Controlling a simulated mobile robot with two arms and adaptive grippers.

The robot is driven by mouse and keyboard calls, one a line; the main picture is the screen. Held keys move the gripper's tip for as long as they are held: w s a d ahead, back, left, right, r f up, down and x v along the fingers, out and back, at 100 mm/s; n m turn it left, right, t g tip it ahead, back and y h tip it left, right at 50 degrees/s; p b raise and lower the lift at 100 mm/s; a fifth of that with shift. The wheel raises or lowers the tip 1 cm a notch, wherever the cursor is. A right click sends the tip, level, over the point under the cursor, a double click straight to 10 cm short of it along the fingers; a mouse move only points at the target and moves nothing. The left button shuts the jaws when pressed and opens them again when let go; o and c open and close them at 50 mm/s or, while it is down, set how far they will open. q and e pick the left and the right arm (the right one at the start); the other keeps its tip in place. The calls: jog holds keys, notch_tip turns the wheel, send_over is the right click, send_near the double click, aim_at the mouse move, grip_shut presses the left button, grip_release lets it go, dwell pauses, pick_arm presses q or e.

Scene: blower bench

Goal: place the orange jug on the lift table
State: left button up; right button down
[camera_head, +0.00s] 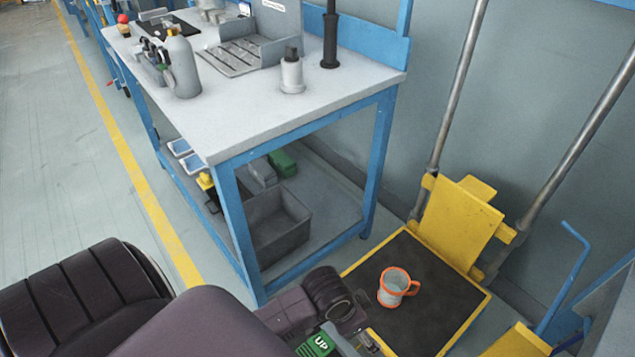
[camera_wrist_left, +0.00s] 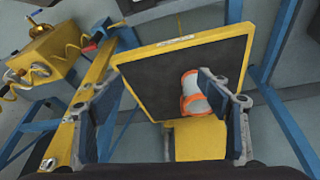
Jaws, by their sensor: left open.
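The orange jug (camera_head: 392,291), a pale grey cup shape with an orange rim and handle, stands upright on the dark top of the yellow-edged lift table (camera_head: 417,330). My left gripper (camera_head: 358,342) is at the near left edge of the lift table in the head view, apart from the jug and partly cut off by the frame. In the left wrist view my gripper (camera_wrist_left: 158,108) has its fingers spread wide with nothing between them. There the jug (camera_wrist_left: 193,92) shows beyond the right finger, partly hidden by it. My right gripper is not in view.
A blue-framed workbench (camera_head: 300,113) stands behind, with a grey bin (camera_head: 278,225) on its lower shelf. A green UP label (camera_head: 316,345) shows beside my gripper. Yellow lift parts and steel posts (camera_head: 456,85) rise at the table's back. The wrist view shows a yellow box (camera_wrist_left: 48,58).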

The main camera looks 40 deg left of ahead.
pick_arm(q)
jog(key=s+a+r+n+y, duration=0.1)
jog(key=s+a, duration=0.4)
jog(key=s, duration=0.5)
jog(key=shift+s+a+r+n+y, duration=0.15)
jog(key=shift+r+n+y, duration=0.25)
jog(key=shift+r+n, duration=0.5)
jog(key=shift+f, duration=0.15)
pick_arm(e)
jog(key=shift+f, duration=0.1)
